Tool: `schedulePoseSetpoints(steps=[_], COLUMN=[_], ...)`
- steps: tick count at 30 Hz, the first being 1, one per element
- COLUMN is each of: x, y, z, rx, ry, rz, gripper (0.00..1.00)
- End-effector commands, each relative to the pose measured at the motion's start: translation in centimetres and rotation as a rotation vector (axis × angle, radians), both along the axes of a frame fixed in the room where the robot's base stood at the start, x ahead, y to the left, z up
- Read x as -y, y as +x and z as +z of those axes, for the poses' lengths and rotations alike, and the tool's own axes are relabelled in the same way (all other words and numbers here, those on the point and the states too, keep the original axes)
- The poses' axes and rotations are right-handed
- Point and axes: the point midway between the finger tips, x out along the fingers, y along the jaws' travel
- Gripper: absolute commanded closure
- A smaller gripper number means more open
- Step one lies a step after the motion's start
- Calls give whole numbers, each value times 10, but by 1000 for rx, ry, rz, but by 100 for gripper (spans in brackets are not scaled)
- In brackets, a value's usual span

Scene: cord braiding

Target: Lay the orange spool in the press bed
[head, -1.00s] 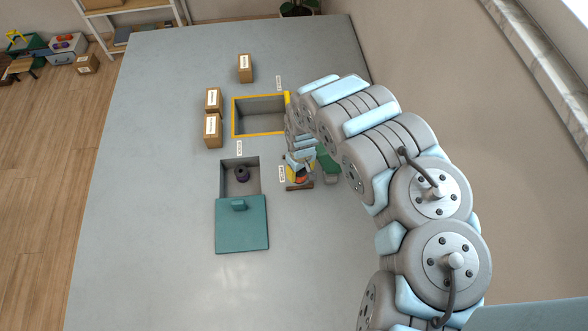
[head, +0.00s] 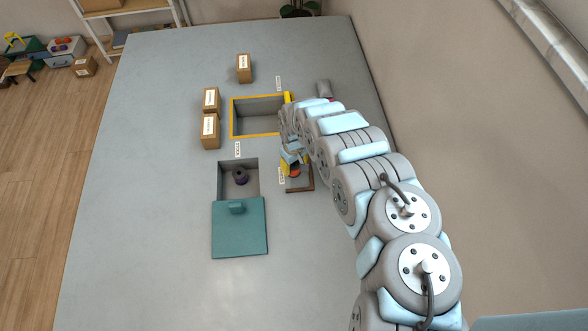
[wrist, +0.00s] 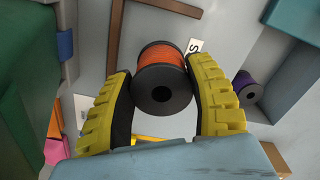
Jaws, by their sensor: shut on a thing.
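The orange spool (wrist: 160,52), orange cord between black flanges, sits between the yellow fingers of my gripper (wrist: 165,85) in the wrist view. The fingers are shut on it. In the head view my gripper (head: 293,165) and the orange of the spool (head: 295,173) are over a brown-edged tray (head: 305,188). The spool appears held above the tray, whose brown edge (wrist: 115,45) shows behind it in the wrist view. A large dark green body (wrist: 25,95) stands at the left of the wrist view. I cannot tell which part is the press bed.
A purple spool (head: 240,176) stands in a grey bin beside a teal lid (head: 239,228). A yellow-rimmed bin (head: 232,118) lies behind, with cardboard boxes (head: 210,130) to its left. A grey block (head: 324,88) is at the back right. The table's left side is clear.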

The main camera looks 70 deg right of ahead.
Motion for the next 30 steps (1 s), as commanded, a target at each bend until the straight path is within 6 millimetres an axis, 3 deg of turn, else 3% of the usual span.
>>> schedulePoseSetpoints(steps=[11, 22, 30], x=[6, 6, 8], y=[4, 5, 4], z=[-6, -37, -39], rx=[2, -1, -1], ry=[-5, -1, -4], rz=[-1, -2, -3], gripper=[81, 81, 81])
